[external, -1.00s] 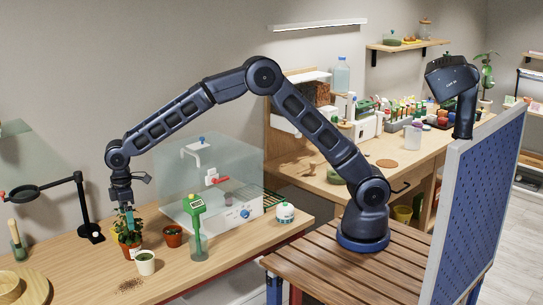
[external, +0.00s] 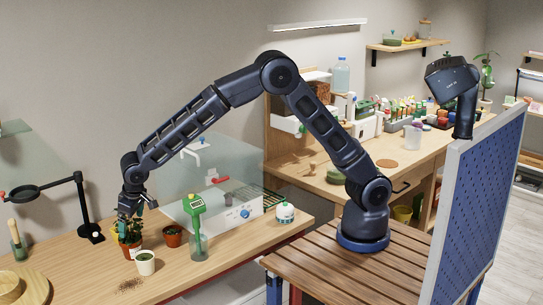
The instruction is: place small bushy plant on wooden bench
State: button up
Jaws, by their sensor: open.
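A small bushy plant (external: 133,232) with green leaves stands upright in a terracotta pot (external: 131,251) on the pale wooden table at the left. My gripper (external: 126,214) is open and points down at the top of this plant. Its fingers overlap the leaves in the picture; whether they touch them or surround a stem I cannot tell. A slatted wooden bench top (external: 300,271) is at the front right, with the base of my arm on it; it looks clear in front of the base.
Close to the plant are a white pot (external: 146,264), a small terracotta pot (external: 172,239) and a green meter (external: 196,207) in a glass. A clear case (external: 175,170) stands behind. A magnifier lamp (external: 85,215) is at the left. Spilled soil (external: 130,285) lies in front.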

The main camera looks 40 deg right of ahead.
aim_at(129, 241)
jog(key=m, duration=0.1)
jog(key=m+t, duration=0.1)
jog(key=m, duration=0.1)
jog(key=shift+s+d+r, duration=0.1)
jog(key=shift+s+d, duration=0.1)
jog(key=shift+s, duration=0.2)
jog(key=shift+m+y, duration=0.3)
jog(key=shift+m, duration=0.1)
jog(key=x, duration=1)
jog(key=shift+w+a+f, duration=0.15)
jog(key=shift+f, duration=0.2)
jog(key=shift+c, duration=0.2)
jog(key=c, duration=1.2)
jog(key=shift+r, duration=0.1)
